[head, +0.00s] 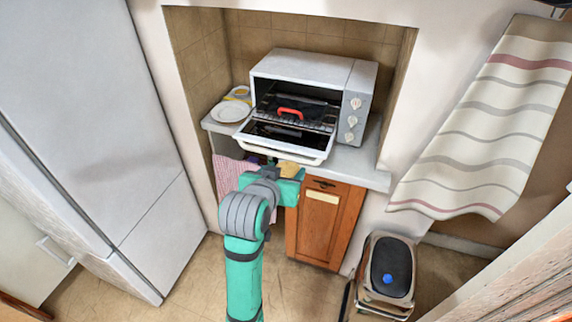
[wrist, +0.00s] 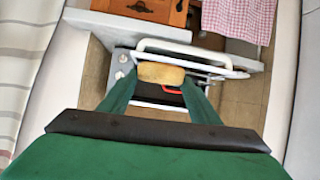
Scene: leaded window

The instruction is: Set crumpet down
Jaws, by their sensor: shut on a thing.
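My gripper (wrist: 161,82) is shut on the crumpet (wrist: 161,73), a pale golden-brown piece held between the two green fingers in the wrist view. In the head view the crumpet (head: 288,169) shows only partly above my teal gripper, just in front of the oven's lowered door. A white toaster oven (head: 302,66) stands on the counter with its door (head: 278,146) folded down. Inside are a wire rack and a dark item with a red handle (head: 290,112). The oven also shows inverted in the wrist view.
A white plate (head: 231,111) sits on the counter left of the oven, with a yellowish item (head: 238,94) behind it. A pink checked cloth (head: 231,177) hangs below the counter, left of a wooden cabinet door (head: 325,222). A tall white fridge (head: 100,110) stands left; a bin (head: 388,270) stands right.

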